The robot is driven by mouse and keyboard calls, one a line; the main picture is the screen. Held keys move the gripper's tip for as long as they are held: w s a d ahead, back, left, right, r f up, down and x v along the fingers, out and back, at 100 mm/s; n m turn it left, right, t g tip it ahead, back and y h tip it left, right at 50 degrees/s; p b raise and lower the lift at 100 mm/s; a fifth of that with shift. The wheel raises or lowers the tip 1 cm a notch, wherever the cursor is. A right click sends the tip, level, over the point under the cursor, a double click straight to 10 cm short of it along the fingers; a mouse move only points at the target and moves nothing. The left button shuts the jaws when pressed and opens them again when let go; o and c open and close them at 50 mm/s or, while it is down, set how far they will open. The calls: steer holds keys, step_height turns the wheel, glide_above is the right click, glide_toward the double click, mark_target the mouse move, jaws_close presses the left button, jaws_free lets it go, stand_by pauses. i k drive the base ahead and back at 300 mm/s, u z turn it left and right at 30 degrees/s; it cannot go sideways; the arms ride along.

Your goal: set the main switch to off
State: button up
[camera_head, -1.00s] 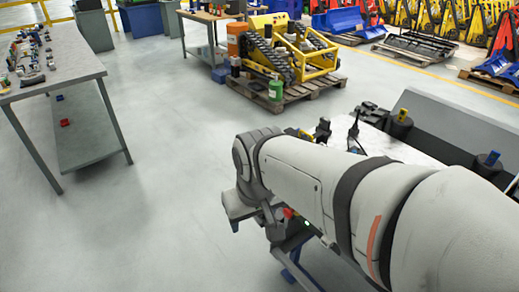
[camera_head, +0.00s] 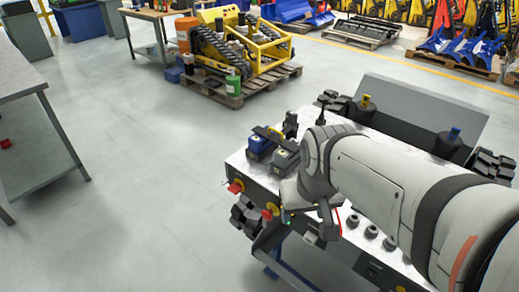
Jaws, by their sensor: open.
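A tracked carrier or its bench-like body (camera_head: 232,163) with a pale top stands at the centre right. On its near-left face are two red handles on yellow plates, one at the left (camera_head: 237,186) and one closer to my wrist (camera_head: 270,210). I cannot tell which is the main switch, nor read its setting. My gripper (camera_head: 306,208) hangs at the end of my arm, just right of the nearer red handle in the picture. It is open, seen from behind and partly hidden by my wrist. I see no contact with either handle.
A blue-topped block (camera_head: 261,143) and a grey block (camera_head: 286,154) sit on the carrier's top. Several dark round knobs (camera_head: 371,231) lie right of my gripper. A grey table (camera_head: 22,75) stands at left; a yellow tracked machine (camera_head: 262,48) rests on a pallet behind. Floor between is clear.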

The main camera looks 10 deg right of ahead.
mark_target(236, 188)
steer(key=z, duration=0.05)
steer(key=k, duration=0.45)
steer(key=u, duration=0.8)
steer(key=i, duration=0.95)
steer(key=z, duration=0.05)
